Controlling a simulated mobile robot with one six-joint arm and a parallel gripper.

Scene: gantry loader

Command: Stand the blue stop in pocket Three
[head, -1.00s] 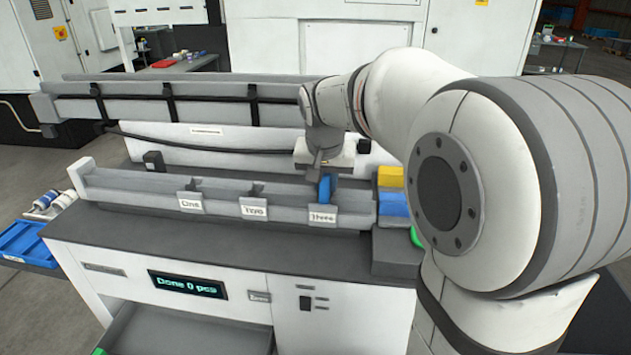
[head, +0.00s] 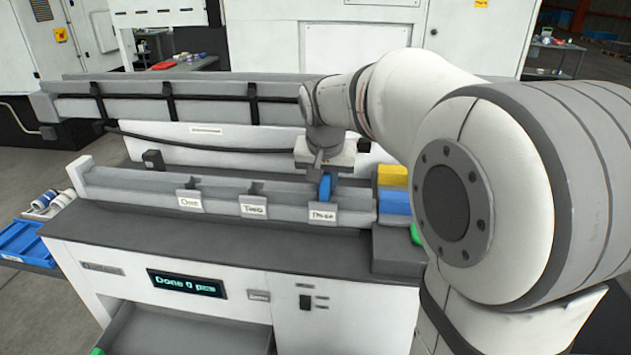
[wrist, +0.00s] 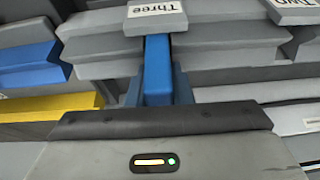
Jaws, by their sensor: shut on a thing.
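The blue stop (head: 325,187) is upright at the pocket labelled Three (head: 322,217) on the grey rail (head: 130,187). My gripper (head: 322,176) is above the rail, shut on the stop. In the wrist view the stop (wrist: 158,70) stands between my fingers (wrist: 158,90), right below the Three label (wrist: 157,18). The stop's lower end is hidden, so I cannot tell how deep it sits in the pocket. Pockets One (head: 189,202) and Two (head: 253,209) look empty.
Yellow (head: 392,175) and blue (head: 394,202) blocks stand at the rail's right end, close to my gripper. A black cable and a grey beam (head: 200,105) run behind the rail. A drawer (head: 190,335) stands open below the counter.

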